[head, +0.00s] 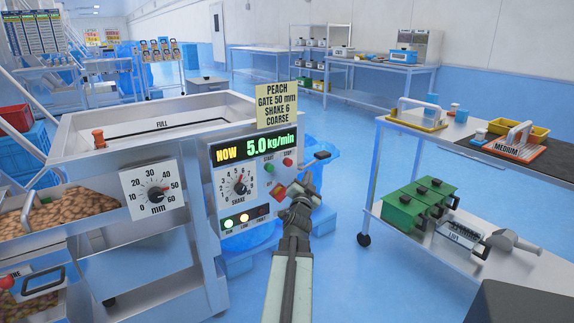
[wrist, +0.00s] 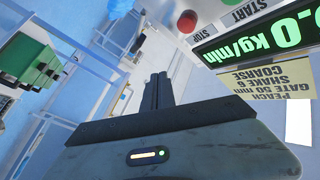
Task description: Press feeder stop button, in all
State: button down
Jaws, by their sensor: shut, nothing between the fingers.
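The feeder's control panel (head: 240,185) faces me, with a display (head: 256,147) reading NOW 5.0 kg/min. Below the display are a green START button (head: 270,169) and a red STOP button (head: 287,162). The wrist view shows the panel upside down, with the red button (wrist: 187,22) beside the STOP label and the green button (wrist: 208,4) at the top edge. My gripper (head: 307,180) is shut and empty, just right of and below the red button in the head view. In the wrist view my fingertips (wrist: 158,76) are apart from the red button.
The panel also has a shake dial (head: 240,187), a red switch (head: 278,191) and lamps, with the green one (head: 228,224) lit. A yellow card (head: 277,106) stands above the display. A table (head: 470,160) with trays and green boxes (head: 420,204) is at right. Blue floor lies between.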

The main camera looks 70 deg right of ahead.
jog(key=w+d, duration=0.1)
jog(key=w, duration=0.1)
jog(key=w+d, duration=0.3)
jog(key=w, duration=0.2)
jog(key=shift+d, duration=0.2)
dwell(1.9)
jog(key=shift+w+d, duration=0.25)
jog(key=shift+w+d, duration=0.25)
jog(key=shift+w, duration=0.25)
dwell(1.0)
jog(key=shift+s, duration=0.1)
jog(key=shift+s+a, duration=0.55)
jog(key=shift+s, duration=0.15)
jog(key=s+a, duration=0.1)
jog(key=s, duration=0.1)
jog(key=s+a, duration=0.1)
jog(key=s, duration=0.1)
jog(key=shift+s+a, duration=0.1)
jog(key=shift+a, duration=0.25)
